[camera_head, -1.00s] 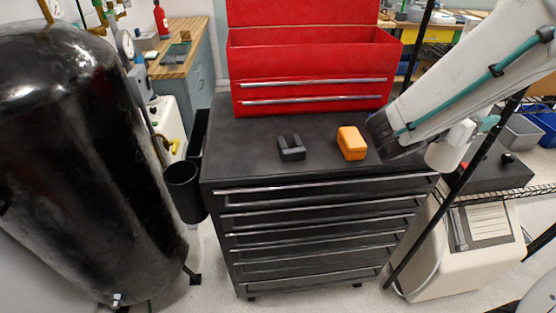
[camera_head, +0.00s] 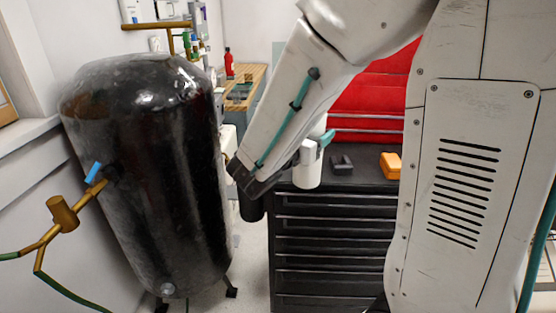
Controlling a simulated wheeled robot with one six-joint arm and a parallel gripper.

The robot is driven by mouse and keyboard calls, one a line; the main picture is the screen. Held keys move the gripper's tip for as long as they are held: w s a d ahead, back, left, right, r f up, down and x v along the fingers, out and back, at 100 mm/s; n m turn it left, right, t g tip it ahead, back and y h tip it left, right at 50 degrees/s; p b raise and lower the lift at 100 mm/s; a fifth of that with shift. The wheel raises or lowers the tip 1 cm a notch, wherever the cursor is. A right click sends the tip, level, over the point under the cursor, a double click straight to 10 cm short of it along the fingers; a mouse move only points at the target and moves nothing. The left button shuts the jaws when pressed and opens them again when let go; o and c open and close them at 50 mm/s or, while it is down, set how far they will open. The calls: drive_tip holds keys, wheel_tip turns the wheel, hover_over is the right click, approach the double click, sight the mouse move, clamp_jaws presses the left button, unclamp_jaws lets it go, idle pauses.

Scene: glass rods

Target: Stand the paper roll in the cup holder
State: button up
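The black cup holder (camera_head: 251,209) hangs at the left side of the black drawer cabinet. My arm's dark lower end covers its opening in this view, and I cannot tell whether anything stands in it. My white arm comes down from the upper right to just above and in front of the holder. A white rounded part with a teal piece shows beside the arm's lower end and looks like part of my arm. I cannot make out the paper roll. My gripper's fingers do not show.
The black drawer cabinet (camera_head: 332,232) carries a black block (camera_head: 341,165), an orange case (camera_head: 390,166) and a red toolbox (camera_head: 368,105). A large black tank (camera_head: 150,180) stands left of the holder, with a narrow floor gap between. Brass pipework (camera_head: 64,213) is at far left.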

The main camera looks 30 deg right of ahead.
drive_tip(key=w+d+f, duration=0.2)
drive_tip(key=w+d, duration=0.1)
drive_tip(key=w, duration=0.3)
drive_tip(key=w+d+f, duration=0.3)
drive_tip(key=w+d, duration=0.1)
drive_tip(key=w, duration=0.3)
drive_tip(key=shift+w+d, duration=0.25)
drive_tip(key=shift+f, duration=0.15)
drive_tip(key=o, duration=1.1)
